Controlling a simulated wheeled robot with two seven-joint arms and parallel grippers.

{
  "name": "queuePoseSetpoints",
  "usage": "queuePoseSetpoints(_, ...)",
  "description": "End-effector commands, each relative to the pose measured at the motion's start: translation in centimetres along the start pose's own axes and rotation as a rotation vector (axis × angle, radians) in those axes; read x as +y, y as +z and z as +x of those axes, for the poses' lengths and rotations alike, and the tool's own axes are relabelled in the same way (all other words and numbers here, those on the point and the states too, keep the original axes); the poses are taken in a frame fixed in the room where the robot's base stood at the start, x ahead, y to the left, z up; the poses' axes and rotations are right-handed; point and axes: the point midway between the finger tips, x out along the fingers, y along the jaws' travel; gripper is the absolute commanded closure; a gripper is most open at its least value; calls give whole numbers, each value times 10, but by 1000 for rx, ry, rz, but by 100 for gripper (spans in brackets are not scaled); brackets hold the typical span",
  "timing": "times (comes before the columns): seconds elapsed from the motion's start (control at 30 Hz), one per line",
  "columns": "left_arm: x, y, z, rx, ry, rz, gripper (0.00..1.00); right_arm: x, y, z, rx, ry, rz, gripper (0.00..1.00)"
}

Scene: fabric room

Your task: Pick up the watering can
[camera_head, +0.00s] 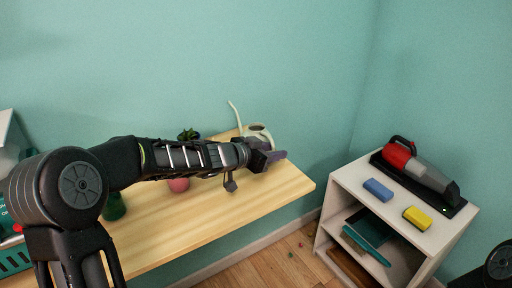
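The white watering can (257,129) stands at the back of the wooden table, near its right part. Its thin spout (234,113) rises to the left. The lower part of the can is hidden behind my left arm and gripper. My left gripper (274,157) is at the can in the picture, overlapping its lower right side. I cannot tell whether it touches the can, or whether its fingers are open or shut. My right gripper is not in view.
The wooden table (285,184) has bare room in front of my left arm. A pink pot (178,185), a green object (114,207) and a small plant (188,134) are near the arm. A white shelf (348,180) at right holds a red handheld vacuum (398,157), a blue block (378,189) and a yellow block (417,217).

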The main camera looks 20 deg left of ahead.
Motion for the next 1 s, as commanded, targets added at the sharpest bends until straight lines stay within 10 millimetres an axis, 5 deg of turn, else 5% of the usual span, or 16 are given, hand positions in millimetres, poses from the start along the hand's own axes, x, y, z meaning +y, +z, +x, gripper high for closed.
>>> queuePoseSetpoints(0.63, 0, 0, 4, 0, -1, 0, 65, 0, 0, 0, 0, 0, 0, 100)
queuePoseSetpoints(1.0, 0, 0, 4, 0, -1, 1, 94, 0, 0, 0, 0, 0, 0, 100)
